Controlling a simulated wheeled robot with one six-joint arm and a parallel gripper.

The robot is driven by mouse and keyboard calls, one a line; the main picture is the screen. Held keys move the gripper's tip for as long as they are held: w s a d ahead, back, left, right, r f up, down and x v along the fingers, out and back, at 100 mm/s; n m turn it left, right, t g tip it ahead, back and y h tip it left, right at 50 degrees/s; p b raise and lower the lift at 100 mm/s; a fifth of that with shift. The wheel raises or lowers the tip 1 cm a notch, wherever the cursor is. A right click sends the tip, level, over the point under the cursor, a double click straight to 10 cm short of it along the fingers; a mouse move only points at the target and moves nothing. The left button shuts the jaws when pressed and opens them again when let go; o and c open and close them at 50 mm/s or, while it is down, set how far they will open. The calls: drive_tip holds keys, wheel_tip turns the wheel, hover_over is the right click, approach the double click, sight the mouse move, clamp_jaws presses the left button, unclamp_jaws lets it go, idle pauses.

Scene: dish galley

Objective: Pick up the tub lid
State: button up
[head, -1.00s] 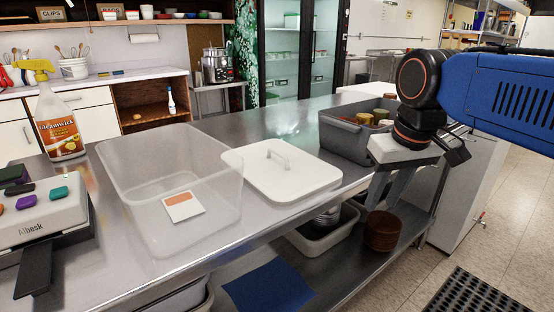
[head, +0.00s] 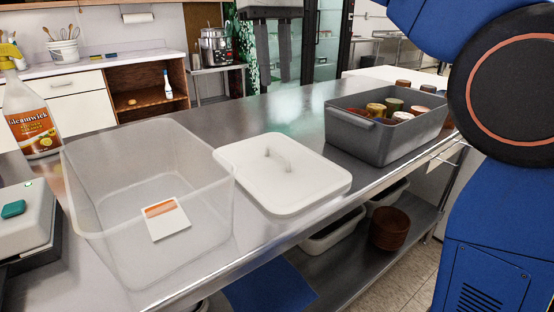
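The white tub lid (head: 283,172) lies flat on the steel counter, its raised handle (head: 277,156) facing up. It is just right of the clear, empty-looking tub (head: 150,205), close against or slightly overlapping its right rim; I cannot tell which. My gripper (head: 267,72) hangs with its fingers pointing down at the top of the head view, above the lid in the picture and apart from it. Its two grey fingers are spread with nothing between them.
A grey bin (head: 385,140) with several cups or jars stands right of the lid. A spray bottle (head: 30,120) and a scale-like device (head: 24,222) are at the left. A label card (head: 167,219) shows at the tub. Brown bowls (head: 390,229) sit on the lower shelf.

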hover_over(277, 158)
wheel_tip(277, 158, down, 12)
drive_tip(key=shift+s+f, duration=0.3)
drive_tip(key=shift+f, duration=0.55)
drive_tip(key=shift+s+f, duration=0.35)
drive_tip(key=shift+f, duration=0.5)
drive_tip(key=shift+s+f, duration=0.3)
drive_tip(key=shift+f, duration=0.55)
clamp_jaws()
